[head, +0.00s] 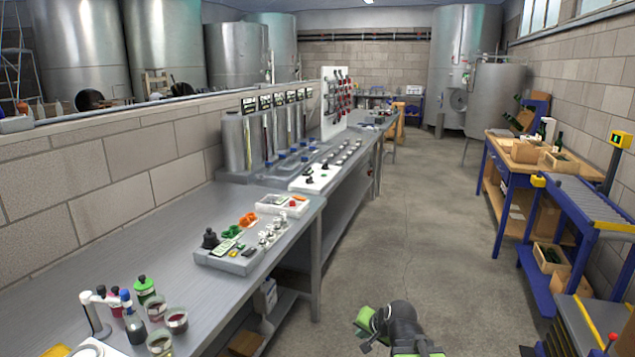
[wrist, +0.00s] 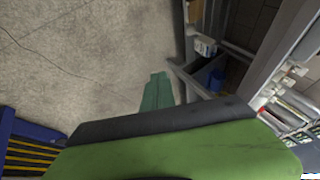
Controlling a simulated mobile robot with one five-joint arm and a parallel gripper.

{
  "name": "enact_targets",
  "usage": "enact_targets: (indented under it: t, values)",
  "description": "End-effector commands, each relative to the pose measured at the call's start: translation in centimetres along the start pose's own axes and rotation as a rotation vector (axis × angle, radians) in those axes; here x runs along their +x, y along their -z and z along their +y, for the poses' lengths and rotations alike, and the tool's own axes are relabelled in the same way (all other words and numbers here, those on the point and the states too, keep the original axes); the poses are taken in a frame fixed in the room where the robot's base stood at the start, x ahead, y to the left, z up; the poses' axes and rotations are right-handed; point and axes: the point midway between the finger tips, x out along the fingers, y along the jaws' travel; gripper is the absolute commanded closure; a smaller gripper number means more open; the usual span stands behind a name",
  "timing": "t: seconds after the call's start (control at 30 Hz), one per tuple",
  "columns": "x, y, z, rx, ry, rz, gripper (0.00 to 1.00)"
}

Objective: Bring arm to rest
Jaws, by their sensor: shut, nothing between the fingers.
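My gripper (wrist: 157,80) shows in the wrist view as a narrow green pair of fingers beyond the wide green and black gripper body. The fingers are shut and empty, over the bare concrete floor and close to a grey bench leg in the picture. In the head view, my black and green arm (head: 398,327) is low at the bottom centre, over the aisle floor. It is right of the steel bench (head: 175,265) and apart from it. The fingertips cannot be made out clearly there.
The bench on the left holds glasses (head: 176,321), bottles (head: 144,289) and a grey tray (head: 242,260). A blue-framed table (head: 530,160) and roller conveyor (head: 585,200) stand on the right. The concrete aisle (head: 420,220) between them is clear, with steel tanks (head: 462,60) at the back.

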Motion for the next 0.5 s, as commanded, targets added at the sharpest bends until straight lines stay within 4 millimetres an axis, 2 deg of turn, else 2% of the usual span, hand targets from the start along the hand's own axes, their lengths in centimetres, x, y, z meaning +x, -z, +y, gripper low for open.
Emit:
enact_targets:
  t: [0.03,0.1,0.2,0.3,0.33,0.4,0.5]
  values:
    - [0.3,-2.5,0.1,-0.090,-0.058,-0.073,1.00]
    - [-0.2,-5.2,2.3,-0.209,-0.163,-0.182,1.00]
    - [-1.8,-7.4,6.2,-0.326,-0.297,-0.324,1.00]
    - [-4.0,-9.7,9.2,-0.432,-0.399,-0.486,1.00]
    - [-4.7,-10.6,9.6,-0.472,-0.402,-0.543,1.00]
    - [-7.1,-9.1,7.8,-0.476,-0.394,-0.531,1.00]
    - [-9.3,-8.1,6.5,-0.474,-0.393,-0.529,1.00]
